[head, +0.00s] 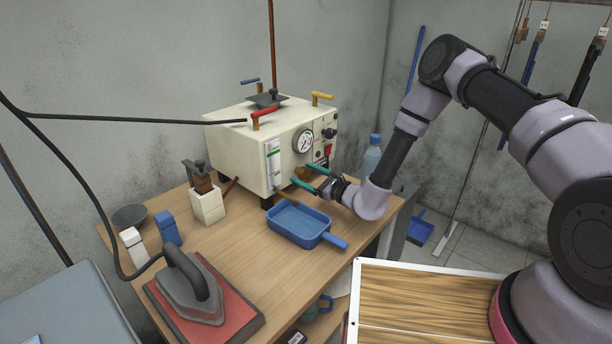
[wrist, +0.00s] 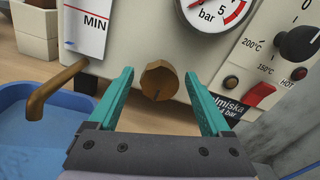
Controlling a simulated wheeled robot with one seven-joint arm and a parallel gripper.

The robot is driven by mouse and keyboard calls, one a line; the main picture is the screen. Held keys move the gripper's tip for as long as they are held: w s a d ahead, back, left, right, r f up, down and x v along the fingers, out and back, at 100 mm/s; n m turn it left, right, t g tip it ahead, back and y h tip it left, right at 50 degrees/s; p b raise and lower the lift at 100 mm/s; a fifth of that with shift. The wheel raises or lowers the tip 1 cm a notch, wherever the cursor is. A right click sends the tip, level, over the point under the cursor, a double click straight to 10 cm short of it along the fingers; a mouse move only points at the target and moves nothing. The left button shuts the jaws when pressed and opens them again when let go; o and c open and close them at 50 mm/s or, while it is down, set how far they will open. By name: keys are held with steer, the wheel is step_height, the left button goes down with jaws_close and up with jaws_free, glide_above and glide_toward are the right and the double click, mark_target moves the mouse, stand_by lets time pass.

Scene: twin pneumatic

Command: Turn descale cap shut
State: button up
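The descale cap is most likely the round brass knob (wrist: 159,80) low on the front of the cream boiler (head: 249,155), below the pressure gauge. It shows a short dark mark near its lower middle. My gripper (wrist: 160,82) is open, its two teal fingers pointing at the boiler front, one on each side of the knob with gaps between. In the head view my gripper (head: 299,177) is at the boiler's lower front, and the brass knob shows as a small brown patch (head: 303,172) between the fingers. Whether the fingertips reach past the knob's face is hard to tell.
A brass spout (wrist: 52,92) sticks out left of my gripper, above a blue tray (head: 300,224) on the wooden table (head: 236,262). A black dial (wrist: 299,43) and red switch (wrist: 231,83) sit to the right. An iron (head: 190,285) rests at the front left.

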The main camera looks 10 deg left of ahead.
jaws_close()
